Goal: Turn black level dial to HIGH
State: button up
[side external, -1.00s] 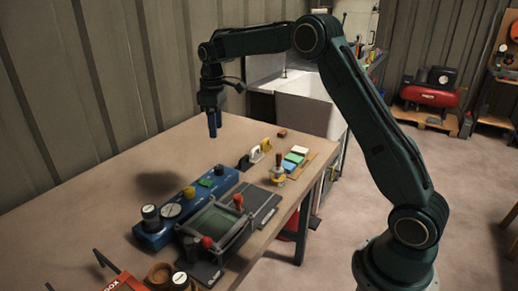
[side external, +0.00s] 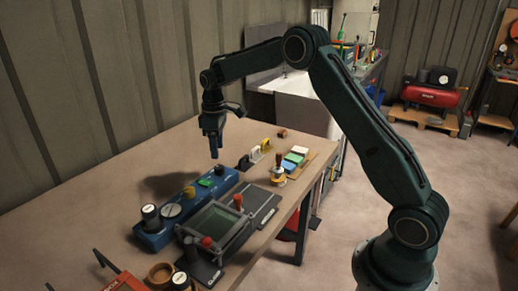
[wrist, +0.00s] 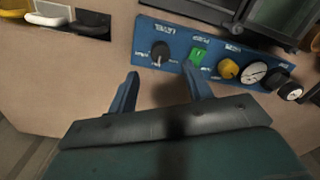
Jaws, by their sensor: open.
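The black level dial (wrist: 160,53) is a round black knob with a light pointer mark at one end of the blue control panel (wrist: 143,35). In the wrist view its pointer points down, toward my gripper; the white lettering around it is too blurred to read. In the side view the dial (side external: 219,171) is at the far end of the panel (side external: 152,241). My gripper (wrist: 160,71) is open and empty, its two blue fingers pointing down. In the side view my gripper (side external: 214,157) hangs just above the dial's end of the panel, apart from it.
The panel also has a green switch (wrist: 197,55), a yellow knob (wrist: 228,68) and a round gauge (wrist: 253,72). A framed tray with red-knobbed handles (side external: 247,233) stands close beside the panel.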

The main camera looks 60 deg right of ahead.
aim_at(219, 167)
jog(key=shift+a+f, duration=0.1)
jog(key=shift+f, duration=3.5)
jog(key=shift+s, duration=0.1)
jog(key=c, duration=1)
